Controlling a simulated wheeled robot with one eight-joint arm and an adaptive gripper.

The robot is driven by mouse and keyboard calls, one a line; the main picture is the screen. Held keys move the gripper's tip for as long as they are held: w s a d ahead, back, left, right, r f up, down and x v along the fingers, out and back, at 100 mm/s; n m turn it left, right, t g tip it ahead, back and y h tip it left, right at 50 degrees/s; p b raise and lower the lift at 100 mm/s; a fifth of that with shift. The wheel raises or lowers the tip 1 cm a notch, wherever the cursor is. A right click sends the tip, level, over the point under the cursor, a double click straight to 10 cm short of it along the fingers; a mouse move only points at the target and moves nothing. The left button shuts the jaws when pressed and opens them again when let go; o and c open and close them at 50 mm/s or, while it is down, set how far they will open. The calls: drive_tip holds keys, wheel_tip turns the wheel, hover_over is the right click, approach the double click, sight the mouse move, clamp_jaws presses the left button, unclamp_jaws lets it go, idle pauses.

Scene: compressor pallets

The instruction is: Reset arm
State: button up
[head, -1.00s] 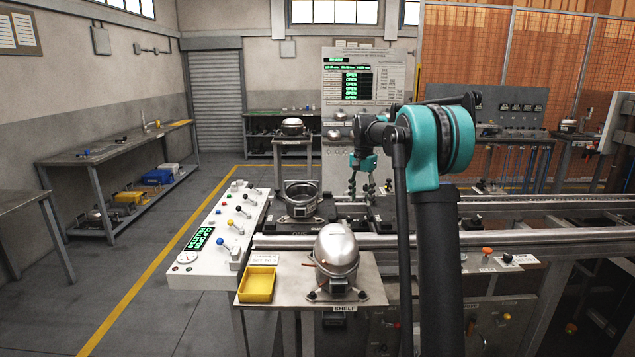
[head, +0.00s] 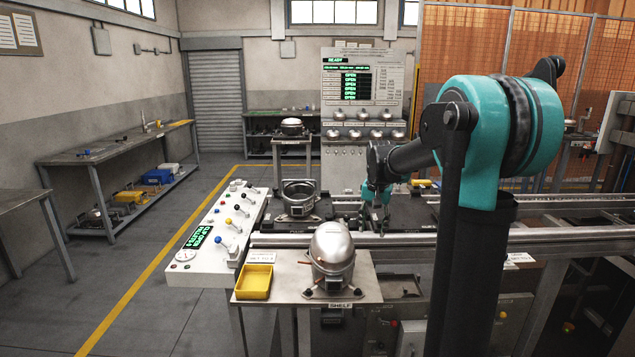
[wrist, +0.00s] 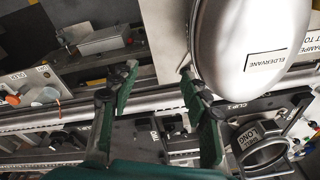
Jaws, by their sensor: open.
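My gripper (head: 372,218) hangs over the pallet rails, fingers pointing down, behind and to the right of the shelf. In the wrist view its two green fingers (wrist: 157,76) are spread apart with nothing between them. A silver domed compressor (head: 332,250) stands upright on the shelf. A silver dome labelled ELDERVANE (wrist: 250,30) fills the upper right of the wrist view, beside the right finger; I cannot tell whether they touch. My teal and black arm rises at the right of the head view and hides part of the line.
A yellow tray (head: 253,284) sits on the shelf (head: 290,288). A control panel (head: 195,262) with coloured levers runs along the left. An open round holder (head: 299,197) stands on a pallet behind. Rails (head: 570,232) run right. The floor at left is clear.

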drive_tip(key=s+f+n+t, duration=0.1)
drive_tip(key=s+f, duration=0.4)
drive_tip(key=s, duration=0.4)
drive_tip(key=s+d+f+n, duration=0.1)
drive_tip(key=s+f, duration=0.4)
drive_tip(key=s, duration=0.5)
drive_tip(key=s+f+n+t, duration=0.1)
drive_tip(key=s+f+n, duration=0.1)
drive_tip(key=s+f, duration=0.3)
drive_tip(key=s, duration=0.4)
drive_tip(key=shift+s+d+f+n+t, duration=0.15)
drive_tip(key=shift+s+d+n+t, duration=0.15)
drive_tip(key=shift+s+d, duration=0.05)
